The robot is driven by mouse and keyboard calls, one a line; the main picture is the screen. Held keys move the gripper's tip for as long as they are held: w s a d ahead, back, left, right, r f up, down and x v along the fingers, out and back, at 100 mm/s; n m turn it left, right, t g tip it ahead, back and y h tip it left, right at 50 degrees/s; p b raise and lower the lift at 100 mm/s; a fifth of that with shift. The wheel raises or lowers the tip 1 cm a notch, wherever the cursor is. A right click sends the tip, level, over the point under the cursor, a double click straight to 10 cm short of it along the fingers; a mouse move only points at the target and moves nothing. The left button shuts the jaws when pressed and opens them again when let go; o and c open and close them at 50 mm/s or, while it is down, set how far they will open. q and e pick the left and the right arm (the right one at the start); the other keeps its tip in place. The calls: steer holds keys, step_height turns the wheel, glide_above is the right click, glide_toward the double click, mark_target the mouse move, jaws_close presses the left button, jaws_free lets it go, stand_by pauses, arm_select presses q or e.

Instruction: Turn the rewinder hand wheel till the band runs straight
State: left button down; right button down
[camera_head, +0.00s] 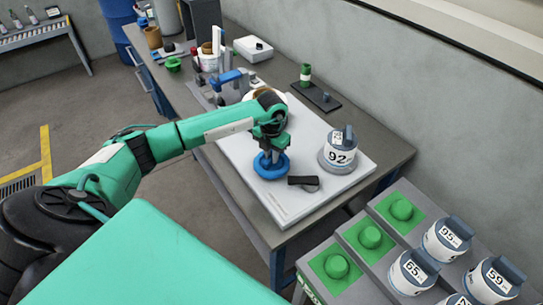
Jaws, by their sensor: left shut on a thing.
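My left gripper (271,153) points down at the blue hand wheel (270,168) and is shut on it. The wheel sits on the near left part of a white base plate (305,140) on the workbench. Behind my left wrist a brownish and white reel (266,93) is partly hidden. I cannot make out the band or whether it runs straight. My right gripper is not in view.
A container marked 92 (339,156) and a black-handled item (303,183) stand on the plate. A grey rack (389,275) with green pads and numbered containers is at lower right. Tools and pots crowd the bench's far end. The wall runs along the right.

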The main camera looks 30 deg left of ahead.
mark_target(271, 157)
arm_select(q)
steer(key=shift+r, duration=0.1)
steer(key=c, duration=1.4)
jaws_free()
steer(key=shift+o, duration=0.2)
step_height(271, 157, up, 14)
steer(key=b, duration=0.4)
